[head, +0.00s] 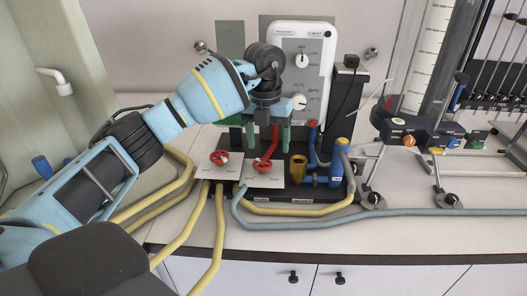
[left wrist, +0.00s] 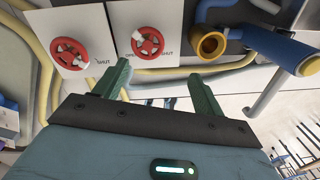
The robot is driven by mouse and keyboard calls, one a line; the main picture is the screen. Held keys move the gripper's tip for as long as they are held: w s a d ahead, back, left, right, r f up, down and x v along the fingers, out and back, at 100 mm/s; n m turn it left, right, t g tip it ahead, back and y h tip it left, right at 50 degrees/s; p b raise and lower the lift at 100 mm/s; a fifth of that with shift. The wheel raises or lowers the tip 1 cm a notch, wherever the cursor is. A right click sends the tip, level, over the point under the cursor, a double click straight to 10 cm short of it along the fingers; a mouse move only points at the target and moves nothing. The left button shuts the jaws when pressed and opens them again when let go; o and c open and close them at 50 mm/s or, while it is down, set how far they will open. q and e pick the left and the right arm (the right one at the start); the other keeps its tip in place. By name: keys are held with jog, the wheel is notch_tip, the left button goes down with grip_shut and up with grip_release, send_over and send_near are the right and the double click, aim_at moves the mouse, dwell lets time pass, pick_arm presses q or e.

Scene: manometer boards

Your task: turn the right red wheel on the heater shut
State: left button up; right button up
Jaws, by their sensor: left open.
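The heater is a white panel (head: 301,75) with two dials. In front of it, two red wheels sit on white plates. The right red wheel (head: 262,165) also shows in the left wrist view (left wrist: 147,41), on a plate lettered SHUT. The left red wheel (head: 219,157) shows there too (left wrist: 69,53). My left gripper (head: 268,146) points down just behind and above the right wheel. Its green fingers are apart in the left wrist view (left wrist: 160,76), with nothing between them, and the wheel lies beyond their tips. My right gripper is in neither view.
A brass cup-like fitting (head: 298,166) and blue pipes (head: 322,180) stand close right of the wheels. Yellow hoses (head: 220,225) and a grey-blue hose (head: 400,212) run along the front. A tall graduated board (head: 425,55) stands farther right.

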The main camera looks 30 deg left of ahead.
aim_at(263, 163)
pick_arm(q)
jog(key=shift+w+a+r+y, duration=0.15)
jog(key=shift+a+r+y, duration=0.25)
jog(key=shift+a+r, duration=0.55)
jog(key=shift+f, duration=0.35)
notch_tip(263, 163, down, 7)
jog(key=shift+f, duration=0.2)
jog(key=c, duration=1)
